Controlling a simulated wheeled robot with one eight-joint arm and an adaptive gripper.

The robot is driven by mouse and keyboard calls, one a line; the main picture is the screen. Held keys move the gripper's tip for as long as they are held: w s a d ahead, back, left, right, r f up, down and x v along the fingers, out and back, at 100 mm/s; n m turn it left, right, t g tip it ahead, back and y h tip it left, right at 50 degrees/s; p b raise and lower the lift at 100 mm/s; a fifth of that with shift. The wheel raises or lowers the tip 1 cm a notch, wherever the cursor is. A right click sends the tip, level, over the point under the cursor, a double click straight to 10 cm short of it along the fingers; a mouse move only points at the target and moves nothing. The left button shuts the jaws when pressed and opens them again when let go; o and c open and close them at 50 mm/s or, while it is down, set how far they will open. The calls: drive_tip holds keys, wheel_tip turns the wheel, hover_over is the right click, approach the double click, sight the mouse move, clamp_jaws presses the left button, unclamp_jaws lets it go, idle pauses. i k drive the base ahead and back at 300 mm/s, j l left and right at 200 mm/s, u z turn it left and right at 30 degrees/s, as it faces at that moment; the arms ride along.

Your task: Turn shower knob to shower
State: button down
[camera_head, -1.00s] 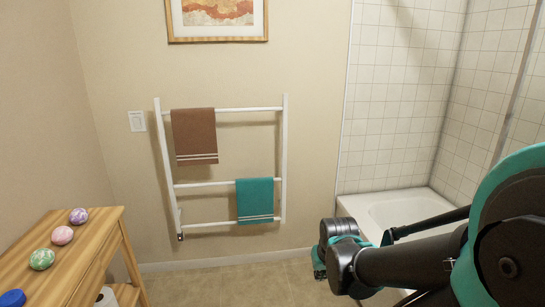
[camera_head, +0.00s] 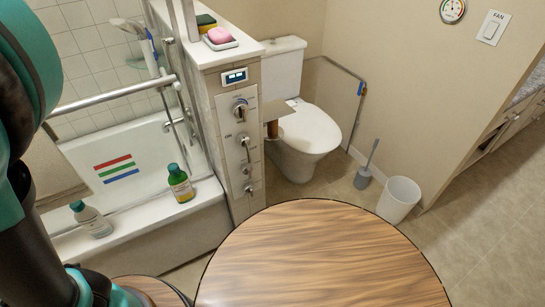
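A control panel (camera_head: 226,122) is set in the narrow end of the low partition wall between tub and toilet. It has a small display (camera_head: 235,77) at the top. Below it is a round metal knob (camera_head: 240,107) with markings around it, too small to read. A second knob (camera_head: 244,141) sits lower, with smaller fittings under it. I cannot tell which setting any knob points to. My arm runs down the left edge of the picture, well left of the panel and apart from it. My gripper is not visible.
A round wooden table (camera_head: 322,262) fills the bottom middle, in front of the panel. The bathtub (camera_head: 140,222) with bottles (camera_head: 180,184) on its rim is left of the panel. The toilet (camera_head: 305,132) stands right, with a brush (camera_head: 366,172) and white bin (camera_head: 399,197). Floor shows at right.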

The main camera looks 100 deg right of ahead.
sight(246, 169)
drive_tip(key=k+j+z, duration=0.1)
drive_tip(key=z, duration=3.15)
drive_tip(key=j+z, duration=0.15)
drive_tip(key=z, duration=0.2)
drive_tip(key=k+j+z, duration=0.1)
drive_tip(key=z, duration=0.25)
drive_tip(key=k+j+z, duration=0.35)
drive_tip(key=j, duration=0.25)
drive_tip(key=k+j+z, duration=0.3)
drive_tip(key=k+j, duration=1)
drive_tip(key=k, duration=0.15)
